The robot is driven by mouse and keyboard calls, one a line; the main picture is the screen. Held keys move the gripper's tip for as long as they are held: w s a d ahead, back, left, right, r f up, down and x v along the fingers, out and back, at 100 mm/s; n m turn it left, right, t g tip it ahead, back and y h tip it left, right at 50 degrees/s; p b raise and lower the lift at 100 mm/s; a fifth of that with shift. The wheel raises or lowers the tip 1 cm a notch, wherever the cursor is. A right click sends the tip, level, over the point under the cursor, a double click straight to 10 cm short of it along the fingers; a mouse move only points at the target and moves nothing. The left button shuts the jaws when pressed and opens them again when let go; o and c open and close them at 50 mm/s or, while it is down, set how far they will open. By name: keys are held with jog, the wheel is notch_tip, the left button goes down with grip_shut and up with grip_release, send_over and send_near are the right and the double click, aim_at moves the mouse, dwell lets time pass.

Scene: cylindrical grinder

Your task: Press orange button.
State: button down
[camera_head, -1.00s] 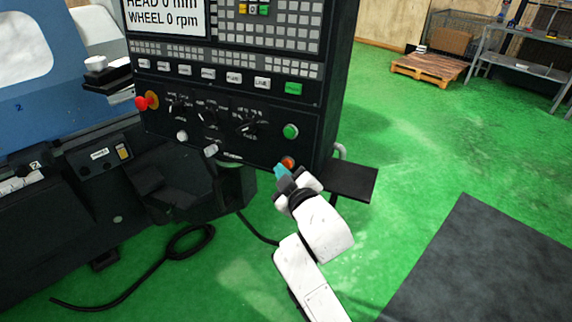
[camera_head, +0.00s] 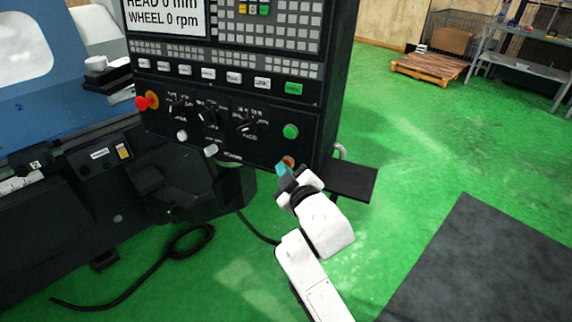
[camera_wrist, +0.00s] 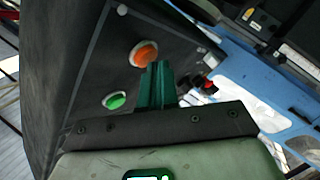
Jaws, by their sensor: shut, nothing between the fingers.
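The orange button (camera_head: 288,161) is low on the right side of the black control panel (camera_head: 240,150), below a green button (camera_head: 290,131). In the wrist view the orange button (camera_wrist: 143,54) is a round cap in a pale ring, with the green button (camera_wrist: 115,101) to its lower left. My gripper (camera_head: 281,168) has teal fingers held together with nothing between them. In the wrist view the fingertips (camera_wrist: 158,66) overlap the lower right edge of the orange button. I cannot tell whether they touch it.
A red emergency knob (camera_head: 146,102), several dials and a row of labelled keys sit on the same panel. A black shelf (camera_head: 352,181) sticks out right of the panel. A dark mat (camera_head: 490,265) lies on the open green floor at right.

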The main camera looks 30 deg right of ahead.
jog(key=shift+w+d, duration=0.1)
jog(key=shift+d, duration=0.05)
dwell(0.5)
jog(key=shift+s+a+r, duration=0.1)
jog(key=shift+s+a, duration=0.45)
jog(key=shift+a, duration=0.05)
jog(key=s+a, duration=0.1)
jog(key=a, duration=0.1)
jog(key=s+a+r, duration=0.1)
jog(key=s, duration=0.1)
jog(key=shift+a, duration=0.4)
dwell(0.7)
